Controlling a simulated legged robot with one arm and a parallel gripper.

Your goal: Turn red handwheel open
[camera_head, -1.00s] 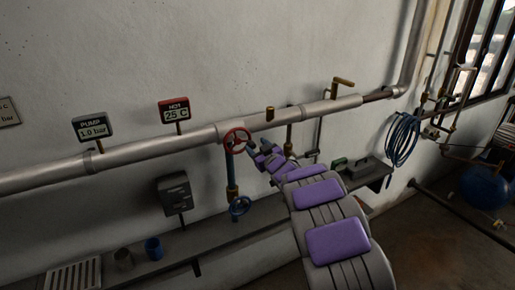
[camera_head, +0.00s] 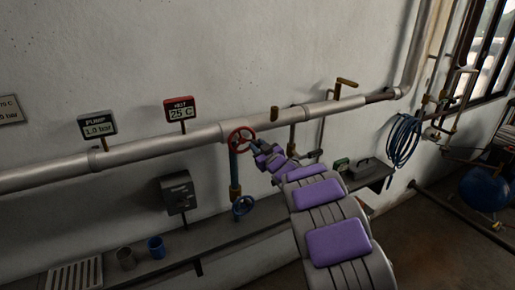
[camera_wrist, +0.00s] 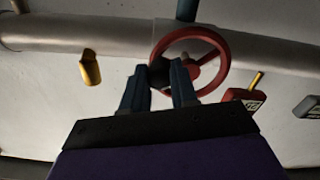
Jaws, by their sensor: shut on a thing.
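The red handwheel (camera_head: 240,139) sits on the front of the grey pipe, on top of a blue vertical stem. It also fills the upper middle of the wrist view (camera_wrist: 190,31). My gripper (camera_head: 254,147) is at the right side of the wheel in the head view. In the wrist view my gripper's two dark fingers (camera_wrist: 160,72) reach up to the wheel's lower left rim, one on each side of it, and are shut on it. The fingers hide part of the rim.
A blue handwheel (camera_head: 243,206) is lower on the same stem, near the shelf (camera_head: 215,232). A red gauge sign (camera_head: 181,109) reads 25 C and a pump sign (camera_head: 97,127) reads 1.0 bar. A brass stub (camera_wrist: 90,68) is beside the wheel. A blue cup (camera_head: 156,247) stands on the shelf.

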